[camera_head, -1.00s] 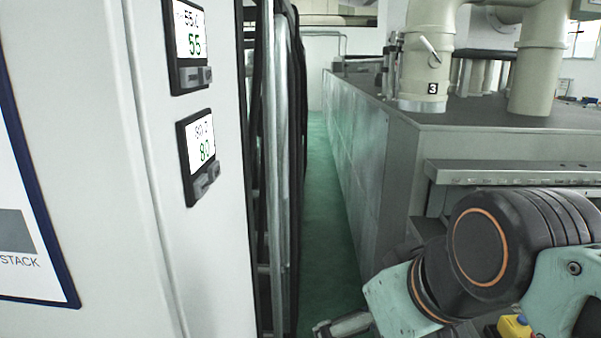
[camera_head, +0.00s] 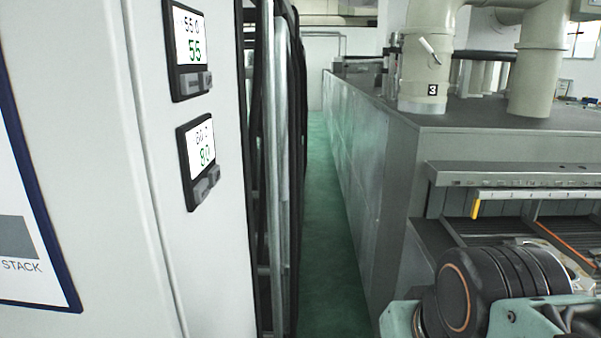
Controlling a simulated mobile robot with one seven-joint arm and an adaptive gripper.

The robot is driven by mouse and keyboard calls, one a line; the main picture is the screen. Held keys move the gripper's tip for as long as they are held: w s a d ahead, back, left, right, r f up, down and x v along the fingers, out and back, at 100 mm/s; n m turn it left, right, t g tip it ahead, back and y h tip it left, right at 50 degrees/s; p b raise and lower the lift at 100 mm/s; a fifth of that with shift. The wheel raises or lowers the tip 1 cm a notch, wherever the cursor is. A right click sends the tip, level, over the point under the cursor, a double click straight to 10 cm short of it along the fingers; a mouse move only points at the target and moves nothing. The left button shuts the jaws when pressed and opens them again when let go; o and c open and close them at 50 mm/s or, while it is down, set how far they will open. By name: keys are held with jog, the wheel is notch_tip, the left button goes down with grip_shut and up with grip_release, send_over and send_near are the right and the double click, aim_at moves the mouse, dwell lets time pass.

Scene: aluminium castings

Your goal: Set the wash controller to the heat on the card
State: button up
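Two black-framed controllers sit one above the other on the pale cabinet face. The upper controller (camera_head: 188,50) shows a green 55 under a smaller dark reading that looks like 55. The lower controller (camera_head: 199,160) shows a green 80 under a smaller, hard-to-read dark number. Both have grey keys below the screen. No label saying which one is the wash controller is readable. A blue-edged card (camera_head: 30,230) at the left edge is cut off; only a grey block and the word STACK show. My gripper is out of view; only part of my arm shows at lower right.
The pale cabinet (camera_head: 100,150) fills the left side. A narrow green floor aisle (camera_head: 325,230) runs between it and a long grey machine (camera_head: 385,150) with beige pipes (camera_head: 425,50). A yellow-tipped handle (camera_head: 475,208) hangs under a ledge at right.

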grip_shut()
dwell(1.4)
